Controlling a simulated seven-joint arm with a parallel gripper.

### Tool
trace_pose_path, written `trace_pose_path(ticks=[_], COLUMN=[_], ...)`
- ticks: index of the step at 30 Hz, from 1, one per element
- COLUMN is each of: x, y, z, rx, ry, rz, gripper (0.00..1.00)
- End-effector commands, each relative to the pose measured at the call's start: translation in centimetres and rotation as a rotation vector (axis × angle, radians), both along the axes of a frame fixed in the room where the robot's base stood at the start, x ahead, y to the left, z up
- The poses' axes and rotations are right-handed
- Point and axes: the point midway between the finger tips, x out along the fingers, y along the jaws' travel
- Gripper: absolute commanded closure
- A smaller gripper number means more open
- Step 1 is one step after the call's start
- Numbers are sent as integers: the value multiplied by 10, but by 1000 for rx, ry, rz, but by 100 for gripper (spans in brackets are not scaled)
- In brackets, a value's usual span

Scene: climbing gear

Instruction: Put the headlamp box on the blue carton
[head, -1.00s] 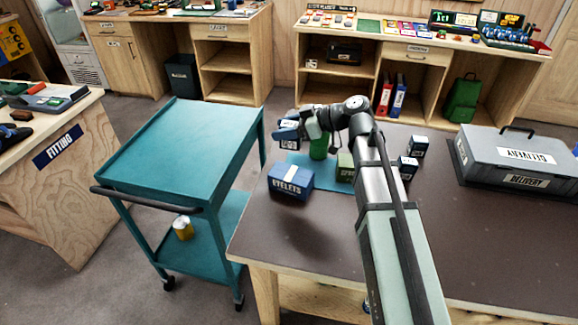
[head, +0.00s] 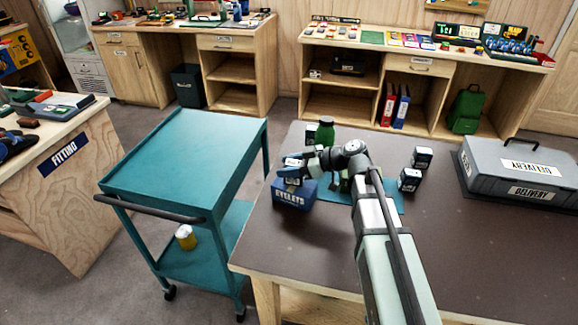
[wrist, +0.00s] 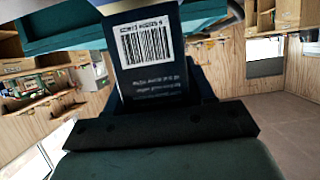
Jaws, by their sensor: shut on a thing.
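The blue carton (head: 290,197), labelled EYELETS, sits on the dark table near its left edge. My gripper (head: 295,168) is shut on a small dark blue box with white markings, which I take as the headlamp box (head: 289,163). It is over the top of the carton, very close to it; I cannot tell whether they touch. In the wrist view the held box (wrist: 148,50) shows a barcode and small print, upside down, between the dark jaws (wrist: 160,112). The carton's top is partly hidden by the gripper and box.
A green box behind my arm is mostly hidden. Two dark boxes (head: 422,157) (head: 409,179) stand right of the arm. A grey case (head: 520,175) is at far right. A teal trolley (head: 185,155) stands left of the table.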

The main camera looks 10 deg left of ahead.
Motion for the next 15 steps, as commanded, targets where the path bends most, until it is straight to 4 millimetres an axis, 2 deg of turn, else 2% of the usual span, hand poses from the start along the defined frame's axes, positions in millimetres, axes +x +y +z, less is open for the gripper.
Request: trace_pose_path(ticks=[15], x=[0], y=[0], z=[-7], rx=[1], ry=[0], rz=[1], gripper=[81])
